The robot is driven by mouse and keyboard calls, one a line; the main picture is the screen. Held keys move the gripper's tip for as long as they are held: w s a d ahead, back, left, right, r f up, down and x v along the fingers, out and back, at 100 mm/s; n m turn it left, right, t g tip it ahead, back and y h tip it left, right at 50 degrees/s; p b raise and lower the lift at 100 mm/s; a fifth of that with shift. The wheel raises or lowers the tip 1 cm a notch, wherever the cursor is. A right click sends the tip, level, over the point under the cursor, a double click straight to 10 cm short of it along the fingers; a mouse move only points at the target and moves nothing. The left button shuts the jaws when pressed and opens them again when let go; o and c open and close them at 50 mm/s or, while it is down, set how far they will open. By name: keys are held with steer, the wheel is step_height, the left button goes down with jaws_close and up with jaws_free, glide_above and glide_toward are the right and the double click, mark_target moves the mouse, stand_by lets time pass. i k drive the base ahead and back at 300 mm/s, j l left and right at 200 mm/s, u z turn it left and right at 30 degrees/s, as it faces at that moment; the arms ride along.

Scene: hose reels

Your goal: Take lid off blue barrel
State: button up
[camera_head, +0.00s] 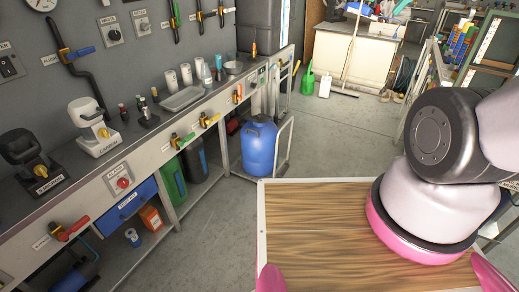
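The blue barrel (259,149) stands upright left of the picture's centre, beside the far part of the long workbench. A dark lid (262,119) sits on its top; I cannot tell how it is fastened. A grey metal frame (286,145) stands close at the barrel's right side. My arm (440,150) fills the right side of the view, apart from the barrel. My gripper is not in view.
The workbench (150,140) runs along the left wall with switches, valves, cups and a tray. Green (173,181) and dark containers are under it. A broom (345,85), a green watering can (308,80) and a cabinet (350,55) stand behind. Grey floor (330,140) right of the barrel is clear.

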mark_target(260, 119)
steer(key=i+z, duration=0.1)
steer(key=i, duration=0.5)
steer(key=i+j+z, duration=0.1)
steer(key=i, duration=0.45)
steer(key=i+j, duration=0.1)
steer(key=i, duration=0.5)
steer(key=i+j+z, duration=0.15)
steer(key=i, duration=0.45)
